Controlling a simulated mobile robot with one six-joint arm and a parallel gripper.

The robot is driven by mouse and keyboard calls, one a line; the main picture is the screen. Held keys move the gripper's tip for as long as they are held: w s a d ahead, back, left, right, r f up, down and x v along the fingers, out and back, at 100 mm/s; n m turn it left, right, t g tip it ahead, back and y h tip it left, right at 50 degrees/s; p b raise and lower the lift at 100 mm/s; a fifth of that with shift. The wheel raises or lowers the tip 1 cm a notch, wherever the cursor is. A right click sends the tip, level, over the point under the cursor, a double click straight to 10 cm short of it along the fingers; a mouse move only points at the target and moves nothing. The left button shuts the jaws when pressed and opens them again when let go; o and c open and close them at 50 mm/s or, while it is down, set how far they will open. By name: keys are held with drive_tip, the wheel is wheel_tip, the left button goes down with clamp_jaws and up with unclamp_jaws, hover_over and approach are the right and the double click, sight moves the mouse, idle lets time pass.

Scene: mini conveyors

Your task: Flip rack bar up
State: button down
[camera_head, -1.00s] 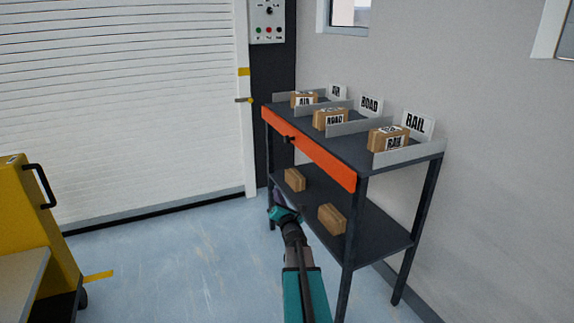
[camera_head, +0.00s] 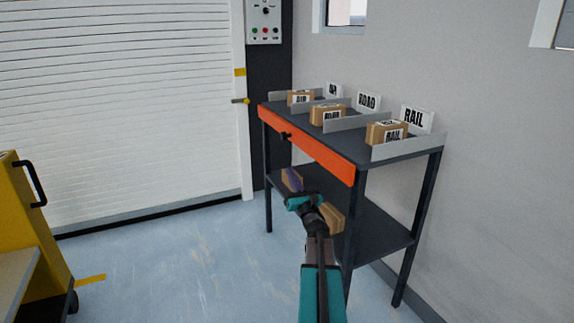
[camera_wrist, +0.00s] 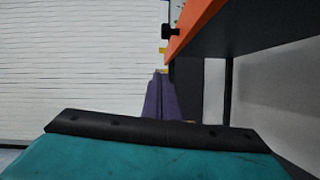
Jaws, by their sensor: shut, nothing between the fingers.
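The orange rack bar (camera_head: 308,146) runs along the front edge of the rack's top shelf, with a small dark knob (camera_head: 286,135) on its face. In the wrist view the bar (camera_wrist: 195,24) is at the upper right, with the knob (camera_wrist: 172,31) below its left end. My gripper (camera_head: 291,178), with purple fingers, is below the bar and apart from it, near the lower shelf. Its shut fingers (camera_wrist: 159,97) point ahead in the wrist view, with nothing between them. My arm partly hides the boxes on the lower shelf.
The dark rack's top shelf (camera_head: 350,142) holds brown boxes between grey dividers, with AIR, ROAD and RAIL signs. The lower shelf (camera_head: 375,230) holds boxes. A white shutter (camera_head: 120,110) stands behind left. A yellow cart (camera_head: 30,230) is at left; the floor between is clear.

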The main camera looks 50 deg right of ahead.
sight(288, 135)
drive_tip(key=w+d+r+b, duration=0.2)
drive_tip(key=w+d+r, duration=0.2)
drive_tip(key=w+r, duration=0.3)
drive_tip(key=shift+w+r, duration=0.15)
drive_tip(key=shift+r, duration=0.15)
idle(0.6)
wheel_tip(288, 135, up, 8)
drive_tip(key=p, duration=0.1)
idle(0.6)
drive_tip(key=shift+f, duration=0.1)
drive_tip(key=shift+f, duration=0.1)
